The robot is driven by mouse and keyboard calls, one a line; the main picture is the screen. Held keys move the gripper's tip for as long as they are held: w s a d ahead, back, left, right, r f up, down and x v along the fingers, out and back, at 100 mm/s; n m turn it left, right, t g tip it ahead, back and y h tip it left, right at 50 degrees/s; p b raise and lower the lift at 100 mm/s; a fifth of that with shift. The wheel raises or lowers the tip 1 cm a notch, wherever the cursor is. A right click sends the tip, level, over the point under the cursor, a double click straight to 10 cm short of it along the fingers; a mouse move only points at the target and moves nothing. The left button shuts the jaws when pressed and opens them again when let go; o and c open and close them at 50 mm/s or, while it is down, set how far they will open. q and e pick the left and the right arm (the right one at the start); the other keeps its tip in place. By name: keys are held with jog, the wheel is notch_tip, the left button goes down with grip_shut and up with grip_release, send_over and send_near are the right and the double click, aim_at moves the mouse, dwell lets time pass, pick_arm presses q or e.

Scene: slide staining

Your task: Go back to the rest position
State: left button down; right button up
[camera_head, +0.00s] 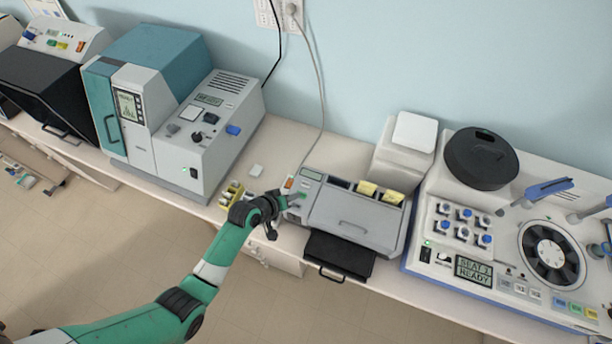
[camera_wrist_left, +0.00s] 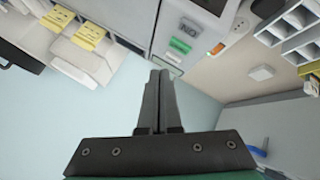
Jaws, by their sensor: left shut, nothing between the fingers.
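My green left arm comes in from the lower left in the head view. Its left gripper (camera_head: 287,202) is at the left end of the grey slide stainer (camera_head: 352,213), close to the control panel with a green button (camera_head: 298,195). In the left wrist view the two dark fingers (camera_wrist_left: 160,78) are together, with nothing between them. The green button (camera_wrist_left: 180,46) shows just beyond the fingertips; I cannot tell whether they touch it. My right gripper is not in view.
A yellow slide rack (camera_head: 232,193) stands beside my left wrist. A teal and white machine (camera_head: 150,130) is to the left. A round-rotor machine (camera_head: 520,240) is to the right. A black tray (camera_head: 340,255) juts out in front. The floor area in front is open.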

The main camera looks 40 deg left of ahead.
pick_arm(q)
jog(key=w+d+r+m+t, duration=0.1)
jog(key=w+d+r+t, duration=0.1)
jog(key=w+r, duration=0.45)
jog(key=w+d+r+m+t, duration=0.15)
jog(key=w+r, duration=0.25)
jog(key=r, duration=0.6)
jog(key=w+d+r+m+t+h, duration=0.1)
jog(key=d+r+t, duration=0.2)
jog(key=r, duration=0.8)
jog(key=w+d+r+m+t+h, duration=0.1)
jog(key=w+d+r+t, duration=0.1)
jog(key=r, duration=0.8)
jog(key=s+d+r+m+t+h, duration=0.1)
jog(key=s+d+r+t, duration=0.2)
jog(key=r, duration=0.8)
jog(key=s+d+r+m+t, duration=0.15)
jog(key=s+r, duration=0.25)
jog(key=r, duration=0.6)
jog(key=s+a+r+m+t, duration=0.1)
jog(key=s+r+m+t, duration=0.2)
jog(key=s+r, duration=0.8)
jog(key=shift+s+a+r+t+y, duration=0.4)
jog(key=shift+s+t, duration=0.65)
jog(key=shift+t, duration=0.05)
